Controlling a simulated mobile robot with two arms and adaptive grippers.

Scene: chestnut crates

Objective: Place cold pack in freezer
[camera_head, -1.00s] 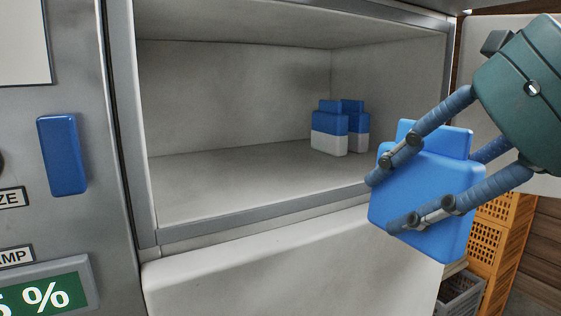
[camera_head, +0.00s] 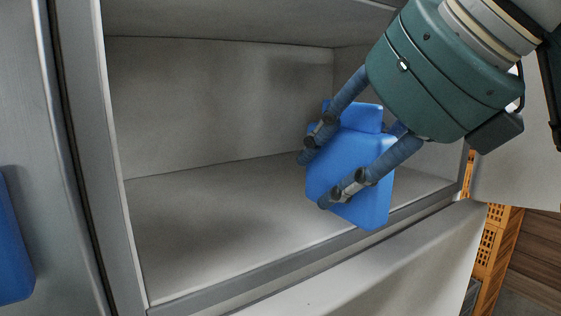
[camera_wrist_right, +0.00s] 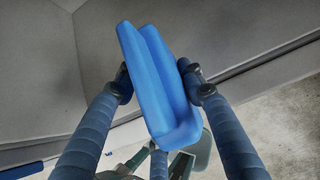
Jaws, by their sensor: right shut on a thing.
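A blue cold pack (camera_head: 365,160) with a narrower neck is held in my right gripper (camera_head: 335,165), at the front opening of the freezer compartment (camera_head: 220,215). The fingers are closed around it, and it is tilted. In the right wrist view the cold pack (camera_wrist_right: 158,85) shows edge-on between the fingers (camera_wrist_right: 160,90). The compartment has pale grey walls and a bare floor on the left and middle. A small blue patch behind the fingers is mostly hidden, probably the packs inside. My left gripper is not in view.
The compartment's metal front edge (camera_head: 290,265) runs below the held pack. The open freezer door (camera_head: 515,165) stands at the right. Orange crates (camera_head: 493,245) are stacked below it. A blue handle (camera_head: 12,240) is on the left front panel.

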